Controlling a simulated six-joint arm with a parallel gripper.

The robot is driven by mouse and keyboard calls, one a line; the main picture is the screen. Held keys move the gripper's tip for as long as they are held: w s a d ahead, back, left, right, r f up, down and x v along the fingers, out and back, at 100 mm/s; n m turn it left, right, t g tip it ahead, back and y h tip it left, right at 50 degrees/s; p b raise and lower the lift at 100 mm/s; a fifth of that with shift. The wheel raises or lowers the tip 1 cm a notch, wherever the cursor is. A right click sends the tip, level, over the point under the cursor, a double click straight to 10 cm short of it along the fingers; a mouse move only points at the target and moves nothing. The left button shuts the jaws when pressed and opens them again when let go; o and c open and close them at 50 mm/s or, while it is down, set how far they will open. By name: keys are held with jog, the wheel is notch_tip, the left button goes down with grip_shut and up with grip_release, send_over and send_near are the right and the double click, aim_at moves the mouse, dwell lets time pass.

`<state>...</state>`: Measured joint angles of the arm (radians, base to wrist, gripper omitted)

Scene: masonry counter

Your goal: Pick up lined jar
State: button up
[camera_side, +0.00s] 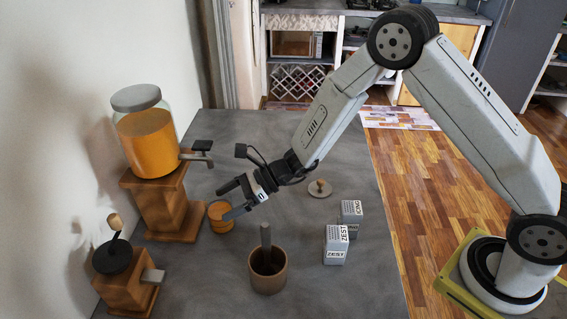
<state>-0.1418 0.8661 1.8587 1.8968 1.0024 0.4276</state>
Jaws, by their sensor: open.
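A small orange-brown round jar (221,217), which looks to be the lined jar, stands on the grey counter by the foot of the wooden dispenser stand. Lines on it are too small to make out. My gripper (227,201) is open, with its two fingers pointing left and down toward the jar. The lower finger overlaps the jar's upper right side in this view. I cannot tell whether it touches the jar. Nothing is visible held between the fingers.
A glass dispenser (147,135) stands on a wooden base behind the jar. A grinder (122,275) is at front left. A brown pot with a grey pestle (268,272), two ZEST boxes (337,244) (352,215) and a knobbed lid (320,189) stand to the right.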

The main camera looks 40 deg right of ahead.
jog(key=shift+x, duration=1.25)
grip_shut()
jog(key=shift+r, duration=0.1)
